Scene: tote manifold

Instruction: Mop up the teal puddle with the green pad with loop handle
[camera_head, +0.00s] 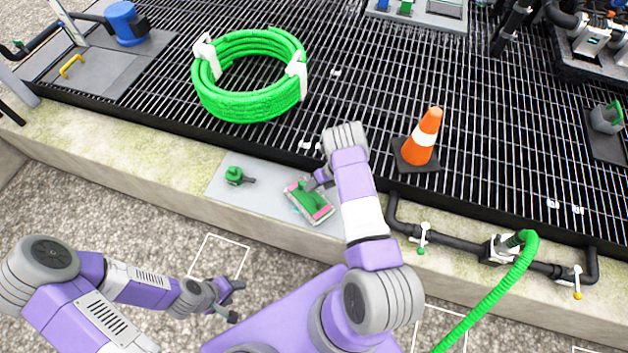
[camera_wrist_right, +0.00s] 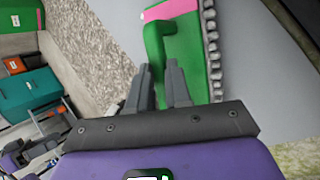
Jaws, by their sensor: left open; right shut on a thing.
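The green pad (camera_head: 311,203) with pink ends lies on a light grey plate (camera_head: 262,192) on the concrete ledge. Its green loop handle shows in the right wrist view (camera_wrist_right: 154,42). My right gripper (camera_head: 312,184) is shut on the handle, with its two fingers also in the wrist view (camera_wrist_right: 160,82). A small trace of the teal puddle (camera_head: 295,209) shows at the pad's left edge; the pad may hide more. My left gripper (camera_head: 232,300) is open and empty, low over the gravel, left of the pad.
A green knobbed fitting (camera_head: 235,175) stands on the plate left of the pad. An orange cone (camera_head: 424,138) stands on the grating to the right. A green hose coil (camera_head: 250,75) lies behind. Black pipes with valves (camera_head: 455,243) run along the ledge at right.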

